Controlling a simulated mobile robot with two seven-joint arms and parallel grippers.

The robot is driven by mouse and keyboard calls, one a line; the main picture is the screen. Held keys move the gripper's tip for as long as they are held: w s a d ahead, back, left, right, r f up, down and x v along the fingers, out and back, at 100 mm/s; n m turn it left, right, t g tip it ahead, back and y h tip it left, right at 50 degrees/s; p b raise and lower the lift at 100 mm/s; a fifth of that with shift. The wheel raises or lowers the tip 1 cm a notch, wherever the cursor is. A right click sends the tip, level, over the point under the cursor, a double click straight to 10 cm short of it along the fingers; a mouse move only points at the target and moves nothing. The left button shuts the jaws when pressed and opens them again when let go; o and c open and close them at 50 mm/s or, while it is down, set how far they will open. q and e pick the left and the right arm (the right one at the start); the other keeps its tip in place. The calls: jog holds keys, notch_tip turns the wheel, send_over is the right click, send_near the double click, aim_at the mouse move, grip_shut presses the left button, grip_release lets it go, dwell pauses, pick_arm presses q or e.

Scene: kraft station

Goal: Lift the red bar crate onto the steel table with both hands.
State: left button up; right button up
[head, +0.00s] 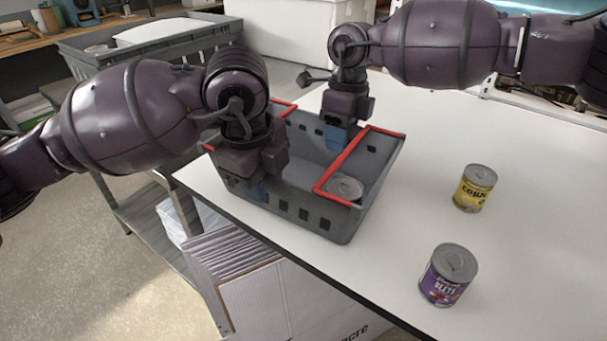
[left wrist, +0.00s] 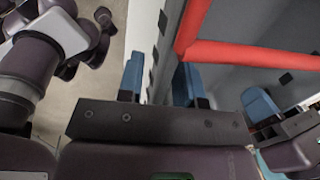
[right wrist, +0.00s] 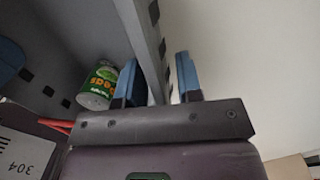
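The bar crate (head: 300,215) is a grey open box with red bars (head: 345,160) across its top. It stands on the white table, close to the table's near-left edge. A can (head: 344,187) lies inside; in the right wrist view a green can (right wrist: 98,88) shows in the crate. My left gripper (head: 256,185) is at the crate's near-left wall. Its blue fingers (left wrist: 160,85) stand apart, with the wall between them. My right gripper (head: 340,138) is at the far wall, its blue fingers (right wrist: 158,82) also apart on either side of the wall (right wrist: 150,50).
A yellow corn can (head: 474,188) and a purple can (head: 448,275) stand on the white table (head: 530,230) right of the crate. A cardboard box (head: 255,290) is below the table edge. A grey bin (head: 150,52) stands at the back left. The table's right side is mostly clear.

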pick_arm(q)
jog(key=shift+f, duration=0.3)
pick_arm(e)
jog(key=shift+f, duration=0.35)
pick_arm(q)
grip_shut()
pick_arm(e)
grip_shut()
